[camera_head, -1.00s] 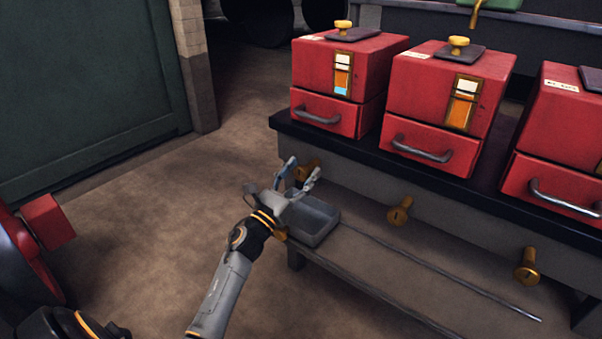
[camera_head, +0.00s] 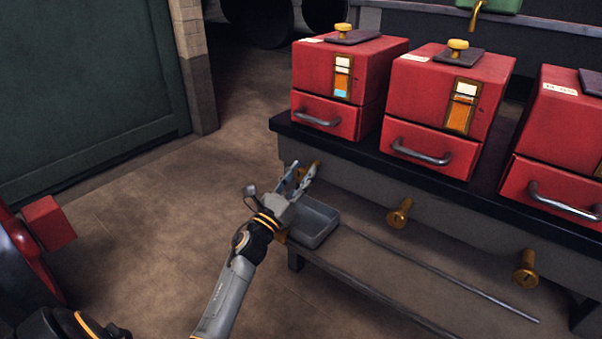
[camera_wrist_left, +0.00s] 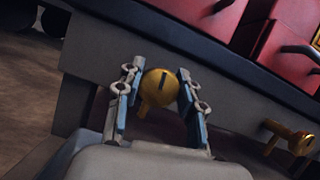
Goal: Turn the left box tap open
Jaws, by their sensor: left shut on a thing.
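The left box tap, a brass tap with a dark slot on its round face, shows in the left wrist view (camera_wrist_left: 160,88) on the bench's grey front. In the head view it is mostly hidden behind my left gripper (camera_head: 300,177), below the leftmost red box (camera_head: 345,75). My left gripper (camera_wrist_left: 155,100) is shut on the tap, one finger on each side of its round head. A short brass stub points down from the tap, slightly left in the wrist view. My right gripper is not in view.
Two more brass taps, the middle one (camera_head: 399,213) and the right one (camera_head: 526,268), stick out of the bench front. A grey tray (camera_head: 318,238) sits below the left tap on a low shelf, with a thin rod (camera_head: 440,277) beside it. More red boxes (camera_head: 452,90) stand on the bench.

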